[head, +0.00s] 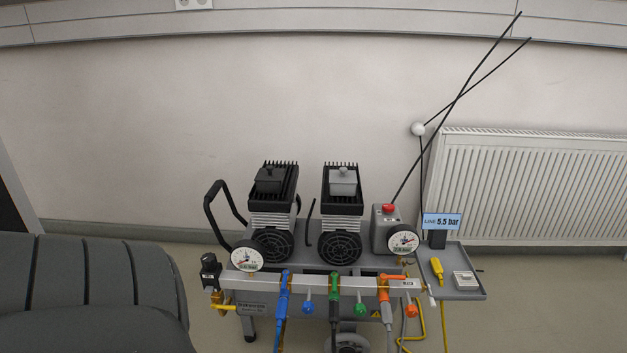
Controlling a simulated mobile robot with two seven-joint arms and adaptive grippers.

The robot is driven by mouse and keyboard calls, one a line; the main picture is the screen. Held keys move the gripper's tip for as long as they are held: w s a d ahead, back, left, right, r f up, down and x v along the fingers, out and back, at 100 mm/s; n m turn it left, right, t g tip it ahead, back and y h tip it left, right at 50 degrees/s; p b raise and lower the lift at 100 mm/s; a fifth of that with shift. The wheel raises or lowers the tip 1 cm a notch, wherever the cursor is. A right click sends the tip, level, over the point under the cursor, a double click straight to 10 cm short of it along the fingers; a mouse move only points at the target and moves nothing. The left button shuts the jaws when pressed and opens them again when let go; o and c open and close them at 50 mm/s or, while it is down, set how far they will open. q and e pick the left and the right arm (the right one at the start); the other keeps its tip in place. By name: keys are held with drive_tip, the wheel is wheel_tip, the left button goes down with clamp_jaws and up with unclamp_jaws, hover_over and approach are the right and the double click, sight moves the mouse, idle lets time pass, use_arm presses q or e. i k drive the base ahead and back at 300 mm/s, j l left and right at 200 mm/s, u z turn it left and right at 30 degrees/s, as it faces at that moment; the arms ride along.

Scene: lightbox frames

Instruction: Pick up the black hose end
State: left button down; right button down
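A compressor cart stands ahead, with a silvery manifold bar (320,286) along its front. Blue (282,296), green (334,296) and orange (384,290) connectors sit on the bar with hoses hanging below them. The hose under the green connector looks dark (333,335); the one under the orange connector looks grey (388,318). I cannot tell for certain which part is the black hose end. Smaller blue (308,307), green (361,309) and orange (410,311) fittings sit between them. Neither of my grippers is in view.
Two compressor heads (273,209) (342,209) and dial gauges (246,259) (403,240) are on the cart. A side tray (462,292) holds a yellow tool (437,270) and a small pale box (466,280). A dark ribbed padded shape (90,300) fills the lower left. A radiator (540,185) is behind.

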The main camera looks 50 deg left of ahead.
sight(334, 304)
drive_tip(key=k+j+u, duration=0.1)
drive_tip(key=k+j, duration=0.35)
drive_tip(key=j+u, duration=0.1)
drive_tip(key=u, duration=1.45)
